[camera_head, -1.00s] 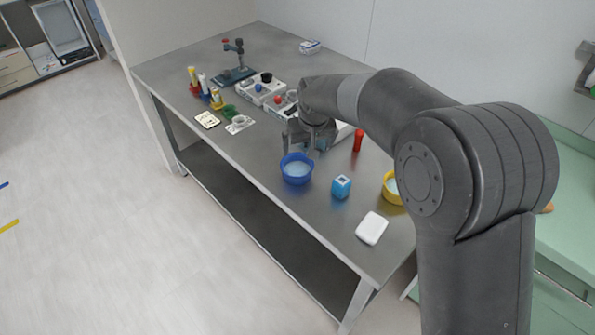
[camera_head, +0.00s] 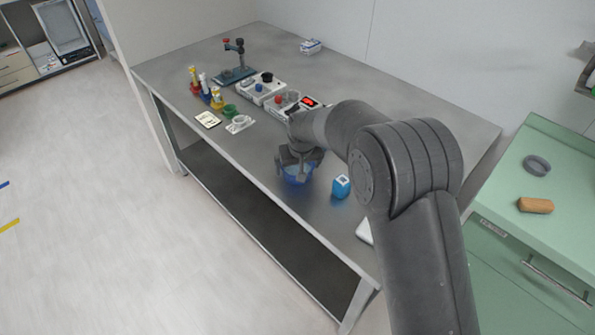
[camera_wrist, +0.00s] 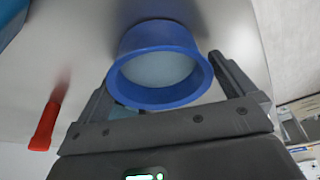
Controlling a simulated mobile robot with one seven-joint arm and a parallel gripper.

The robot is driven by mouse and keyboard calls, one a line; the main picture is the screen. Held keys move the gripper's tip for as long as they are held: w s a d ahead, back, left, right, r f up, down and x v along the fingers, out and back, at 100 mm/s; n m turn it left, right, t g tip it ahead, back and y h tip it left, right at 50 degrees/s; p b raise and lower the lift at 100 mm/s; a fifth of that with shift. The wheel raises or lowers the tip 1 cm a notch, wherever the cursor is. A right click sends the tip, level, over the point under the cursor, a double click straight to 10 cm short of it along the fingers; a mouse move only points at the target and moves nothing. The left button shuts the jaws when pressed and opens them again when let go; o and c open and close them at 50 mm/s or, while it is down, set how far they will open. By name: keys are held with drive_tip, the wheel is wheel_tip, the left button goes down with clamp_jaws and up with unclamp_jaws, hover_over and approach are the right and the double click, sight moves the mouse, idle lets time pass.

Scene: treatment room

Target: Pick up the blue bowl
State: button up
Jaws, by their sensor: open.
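The blue bowl (camera_head: 298,178) stands on the grey metal table near its front edge, partly hidden by my gripper in the head view. In the wrist view the blue bowl (camera_wrist: 160,40) shows its rim and pale inside, lying between my two fingers. My gripper (camera_head: 300,166) is open and points down over the bowl. In the wrist view my gripper (camera_wrist: 165,85) has one finger on each side of the bowl. I cannot tell whether either finger touches it.
A blue cube-like box (camera_head: 341,186) stands right of the bowl. A white object (camera_head: 364,232) is partly hidden by my arm. A red object (camera_wrist: 44,128) lies left in the wrist view. Trays (camera_head: 262,90) and coloured bottles (camera_head: 204,88) stand farther back. The table's front edge is close.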

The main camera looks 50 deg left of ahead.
drive_tip(key=shift+a+f, duration=0.15)
drive_tip(key=shift+f, duration=0.15)
drive_tip(key=c, duration=0.7)
drive_tip(key=shift+r, duration=0.1)
